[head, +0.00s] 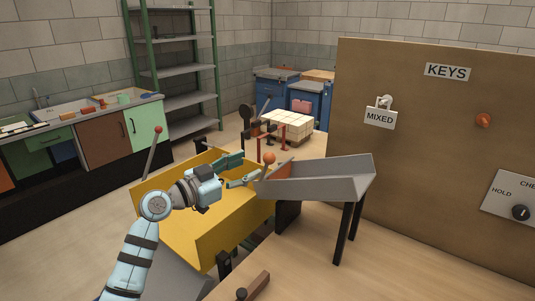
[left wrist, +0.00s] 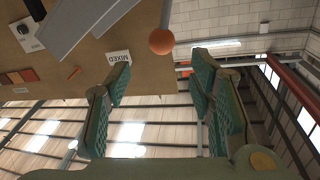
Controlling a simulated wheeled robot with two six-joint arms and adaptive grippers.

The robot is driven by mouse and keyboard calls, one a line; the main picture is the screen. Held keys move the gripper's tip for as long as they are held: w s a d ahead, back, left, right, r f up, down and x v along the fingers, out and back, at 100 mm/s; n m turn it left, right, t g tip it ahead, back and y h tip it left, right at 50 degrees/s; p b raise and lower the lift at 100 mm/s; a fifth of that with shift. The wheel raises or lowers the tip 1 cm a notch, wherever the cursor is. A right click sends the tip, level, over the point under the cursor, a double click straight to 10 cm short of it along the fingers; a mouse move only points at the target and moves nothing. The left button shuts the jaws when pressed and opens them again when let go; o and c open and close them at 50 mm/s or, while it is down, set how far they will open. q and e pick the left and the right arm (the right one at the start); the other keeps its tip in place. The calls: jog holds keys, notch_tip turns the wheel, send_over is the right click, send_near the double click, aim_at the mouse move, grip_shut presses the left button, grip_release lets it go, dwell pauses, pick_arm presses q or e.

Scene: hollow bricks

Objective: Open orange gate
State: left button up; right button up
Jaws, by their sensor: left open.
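The grey chute (head: 325,178) stands on dark legs, with an orange gate plate (head: 282,170) at its left, lower end. An orange ball knob (head: 269,157) sits at that end; it also shows in the left wrist view (left wrist: 162,41), on a thin rod. My left gripper (head: 243,171) is open and empty, just left of the knob. In the left wrist view its green-padded fingers (left wrist: 160,78) are spread, and the knob appears beyond the fingertips, roughly between them. I see no contact. My right gripper is not in view.
A yellow tub (head: 225,232) lies beneath my left arm. A red-knobbed lever (head: 153,150) rises at its left side. A brown board with a MIXED sign (head: 380,118) stands at right. A pallet of pale bricks (head: 288,126) is behind. A wooden-handled lever (head: 256,286) is near the front.

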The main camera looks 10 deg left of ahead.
aim_at(264, 160)
pick_arm(q)
jog(key=x, duration=0.5)
jog(key=shift+w+d+f, duration=0.15)
jog(key=shift+w+d, duration=0.1)
jog(key=shift+w, duration=0.05)
jog(key=x, duration=0.3)
jog(key=shift+w+f, duration=0.3)
jog(key=shift+w, duration=0.15)
jog(key=shift+s+r, duration=0.2)
jog(key=shift+s, duration=0.05)
jog(key=shift+w+f, duration=0.1)
grip_shut()
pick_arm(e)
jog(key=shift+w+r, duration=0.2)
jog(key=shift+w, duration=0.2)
